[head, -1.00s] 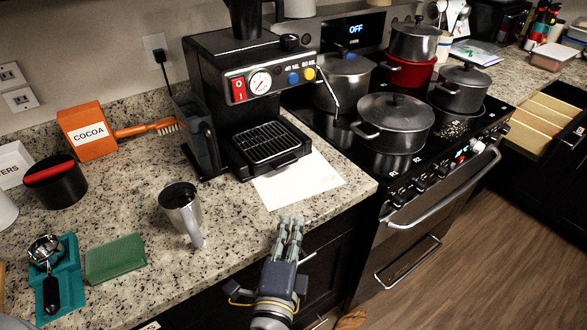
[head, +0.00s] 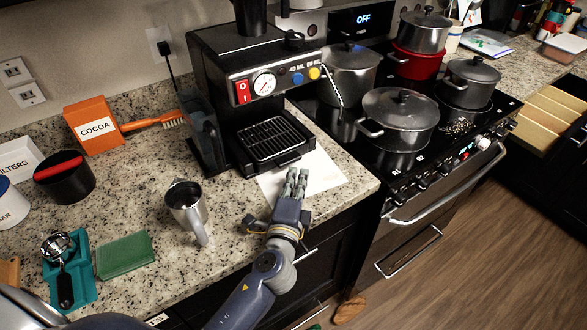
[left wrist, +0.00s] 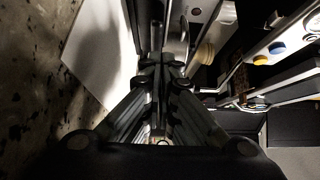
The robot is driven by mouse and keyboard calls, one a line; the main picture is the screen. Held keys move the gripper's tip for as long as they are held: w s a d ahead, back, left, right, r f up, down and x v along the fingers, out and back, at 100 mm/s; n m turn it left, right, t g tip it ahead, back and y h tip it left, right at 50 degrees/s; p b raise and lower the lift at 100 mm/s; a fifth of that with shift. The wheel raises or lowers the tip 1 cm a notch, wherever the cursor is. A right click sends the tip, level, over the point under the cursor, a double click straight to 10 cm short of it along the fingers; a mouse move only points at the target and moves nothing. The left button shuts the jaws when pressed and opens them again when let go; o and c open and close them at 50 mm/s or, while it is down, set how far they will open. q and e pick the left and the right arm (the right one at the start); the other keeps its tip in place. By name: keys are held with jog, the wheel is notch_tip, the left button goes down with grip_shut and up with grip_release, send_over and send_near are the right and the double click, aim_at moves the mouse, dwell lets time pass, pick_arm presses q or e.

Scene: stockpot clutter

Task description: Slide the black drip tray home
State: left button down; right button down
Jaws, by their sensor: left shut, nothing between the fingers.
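The black drip tray (head: 283,160) with its ribbed grate sits at the foot of the black espresso machine (head: 215,65) in the head view. Its front part sticks out over the counter. My left gripper (head: 297,174) is shut and empty, its fingertips over the white paper just in front and to the right of the tray's front edge. I cannot tell whether they touch the tray. In the left wrist view the closed fingers (left wrist: 160,72) fill the middle, and the tray is hard to make out. My right gripper is not in view.
White paper (head: 322,172) lies before the machine. The stove with several pots, including a large pot (head: 398,120), is to the right. The counter between pitcher and paper is clear.

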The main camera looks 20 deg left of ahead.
aim_at(290, 162)
pick_arm(q)
jog(key=shift+w+a, duration=0.45)
jog(key=shift+a, duration=0.15)
jog(key=shift+w+a, duration=0.65)
jog(key=shift+a, duration=0.25)
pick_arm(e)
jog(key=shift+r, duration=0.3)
pick_arm(q)
jog(key=shift+d+f, duration=0.1)
jog(key=shift+d, duration=0.05)
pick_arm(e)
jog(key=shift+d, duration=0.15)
